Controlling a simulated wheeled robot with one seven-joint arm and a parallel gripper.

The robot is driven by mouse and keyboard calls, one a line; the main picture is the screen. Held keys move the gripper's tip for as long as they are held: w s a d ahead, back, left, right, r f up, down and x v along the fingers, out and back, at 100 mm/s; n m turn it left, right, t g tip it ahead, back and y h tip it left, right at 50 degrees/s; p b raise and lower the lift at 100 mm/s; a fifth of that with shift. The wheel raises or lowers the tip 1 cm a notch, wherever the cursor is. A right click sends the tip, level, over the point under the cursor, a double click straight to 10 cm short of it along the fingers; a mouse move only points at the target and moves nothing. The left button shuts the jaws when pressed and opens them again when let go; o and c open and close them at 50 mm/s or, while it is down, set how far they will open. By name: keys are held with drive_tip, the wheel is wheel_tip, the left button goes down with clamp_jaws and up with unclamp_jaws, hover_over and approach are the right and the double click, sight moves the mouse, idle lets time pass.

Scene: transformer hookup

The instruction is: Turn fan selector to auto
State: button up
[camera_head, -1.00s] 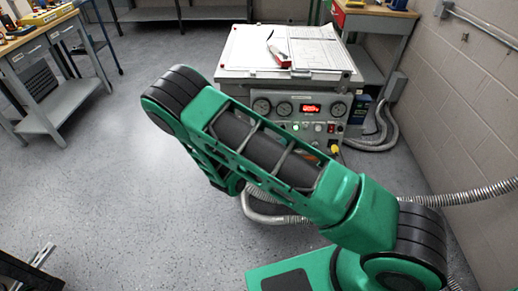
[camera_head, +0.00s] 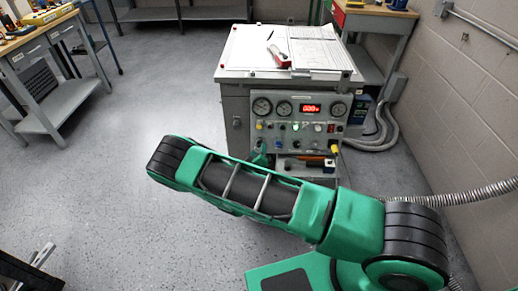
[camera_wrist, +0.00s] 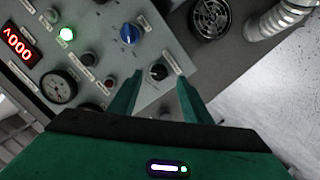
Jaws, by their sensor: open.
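A grey control panel (camera_head: 318,128) on the front of the cabinet carries knobs, lamps, gauges and a red digital display. In the wrist view a black rotary knob (camera_wrist: 157,72) with a pale mark lies between my open fingertips, and a blue rotary knob (camera_wrist: 131,34) is just above and to its left. The labels are too small to read, so I cannot tell which is the fan selector. My gripper (camera_wrist: 159,77) is open and empty, its fingers on both sides of the black knob; contact cannot be told. In the head view my gripper (camera_head: 260,156) shows small at the panel's lower left.
A green lamp (camera_wrist: 67,34), red display (camera_wrist: 20,45) and round gauge (camera_wrist: 59,86) are on the panel. A vent fan (camera_wrist: 210,18) and corrugated conduit (camera_wrist: 275,20) are beyond it. Papers (camera_head: 312,47) lie on the cabinet. Open floor (camera_head: 90,180) lies left.

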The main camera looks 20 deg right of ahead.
sight(260, 144)
drive_tip(key=shift+x, duration=1.95)
drive_tip(key=shift+c, duration=0.2)
drive_tip(key=c, duration=1)
drive_tip(key=n, duration=0.4)
drive_tip(key=n+h, duration=0.1)
drive_tip(key=n, duration=0.3)
drive_tip(key=shift+s+a+f+t, duration=0.1)
drive_tip(key=shift+a+f+t, duration=0.1)
drive_tip(key=shift+t, duration=0.2)
drive_tip(key=shift+n, duration=0.3)
